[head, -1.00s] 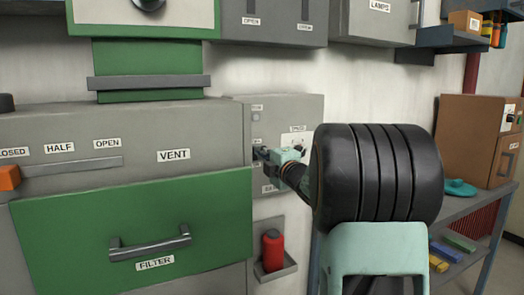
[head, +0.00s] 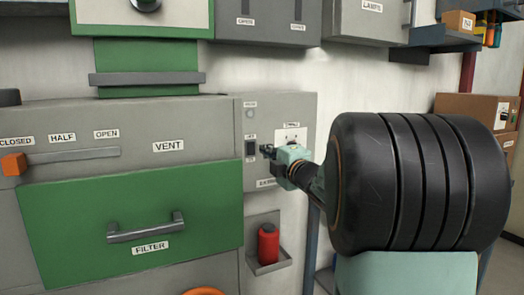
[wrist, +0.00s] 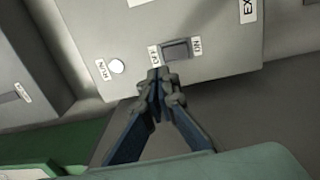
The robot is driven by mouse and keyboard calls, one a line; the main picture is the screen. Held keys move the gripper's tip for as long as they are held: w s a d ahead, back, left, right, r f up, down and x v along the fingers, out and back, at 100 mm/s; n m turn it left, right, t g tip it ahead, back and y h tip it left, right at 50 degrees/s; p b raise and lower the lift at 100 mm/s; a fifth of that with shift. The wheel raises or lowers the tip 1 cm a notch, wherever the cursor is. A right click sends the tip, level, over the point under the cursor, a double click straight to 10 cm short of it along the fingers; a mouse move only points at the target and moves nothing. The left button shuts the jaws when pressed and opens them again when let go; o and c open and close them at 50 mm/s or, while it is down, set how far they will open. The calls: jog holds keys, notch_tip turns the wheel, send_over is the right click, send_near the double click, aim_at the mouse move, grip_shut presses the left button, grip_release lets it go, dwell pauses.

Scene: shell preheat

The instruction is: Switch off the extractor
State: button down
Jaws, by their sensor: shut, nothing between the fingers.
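The extractor's switch is a dark rocker (head: 251,149) on a grey wall box (head: 290,105). It also shows in the wrist view (wrist: 177,49), between an OFF label (wrist: 154,56) and an ON label (wrist: 197,46). I cannot tell which way the rocker is tipped. A pale round lamp (wrist: 116,66) sits beside a RUN label, on the OFF side. My gripper (head: 266,150) is shut and empty, just right of the rocker in the head view. In the wrist view its closed fingertips (wrist: 159,76) are near the OFF end and seem apart from the rocker.
A round dial on a white plate (head: 291,138) is close behind my gripper on the same box. The green filter drawer (head: 130,215) and the vent slider with an orange knob (head: 14,164) are left. A red canister (head: 268,243) sits in a holder below the box.

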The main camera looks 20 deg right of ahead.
jog(key=s, duration=0.5)
jog(key=shift+d+r, duration=0.15)
jog(key=shift+r, duration=0.15)
